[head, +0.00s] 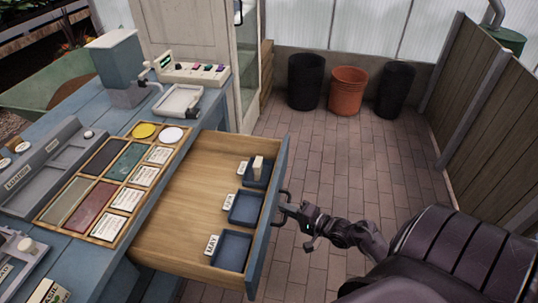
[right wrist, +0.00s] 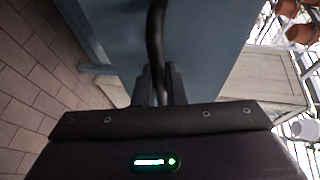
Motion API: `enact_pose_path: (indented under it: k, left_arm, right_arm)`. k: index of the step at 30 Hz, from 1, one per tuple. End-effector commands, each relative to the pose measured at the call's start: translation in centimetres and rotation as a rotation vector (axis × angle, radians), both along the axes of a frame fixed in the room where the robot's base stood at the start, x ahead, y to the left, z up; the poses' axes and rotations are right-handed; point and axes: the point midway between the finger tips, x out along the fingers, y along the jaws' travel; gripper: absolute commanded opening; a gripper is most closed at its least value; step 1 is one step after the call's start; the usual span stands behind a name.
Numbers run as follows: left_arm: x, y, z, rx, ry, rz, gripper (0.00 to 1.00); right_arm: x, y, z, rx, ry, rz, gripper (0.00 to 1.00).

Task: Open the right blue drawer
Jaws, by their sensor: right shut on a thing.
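The blue drawer (head: 271,215) is pulled far out from the blue table, its wooden floor showing. Inside lie several small blue trays with labels, one (head: 232,250) nearest me, and a small pale block stands in the farthest one. My right gripper (head: 289,208) is at the outer side of the drawer front, shut on the dark handle. In the right wrist view the dark curved handle (right wrist: 156,45) runs between the fingers (right wrist: 162,85), against the blue drawer front (right wrist: 205,45). My left gripper is not in view.
The blue table (head: 90,270) carries a sample board (head: 60,240), a scale-like device (head: 180,101) and a grey-blue machine (head: 118,70). Black and orange bins (head: 347,91) stand by the far wall. A wooden fence (head: 490,110) is at right. The brick floor between is clear.

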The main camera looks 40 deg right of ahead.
Motion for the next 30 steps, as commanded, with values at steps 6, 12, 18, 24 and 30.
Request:
enact_pose_path:
  k: [6,12,18,24,30]
  left_arm:
    - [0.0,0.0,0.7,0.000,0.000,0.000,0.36]
    - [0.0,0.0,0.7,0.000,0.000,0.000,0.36]
    - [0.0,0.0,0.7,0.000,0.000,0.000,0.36]
    - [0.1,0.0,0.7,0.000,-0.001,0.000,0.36]
    - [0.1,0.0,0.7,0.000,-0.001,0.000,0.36]
  right_arm:
    - [-1.8,-1.3,-0.1,0.001,0.005,0.001,0.00]
    - [-2.3,-1.7,-0.1,0.002,0.003,0.000,0.00]
    - [-2.3,-1.7,-0.2,0.001,0.002,0.001,0.00]
    - [-2.2,-1.7,-0.1,0.001,0.002,0.001,0.22]
    - [-2.2,-1.7,-0.1,0.001,0.001,0.001,0.32]
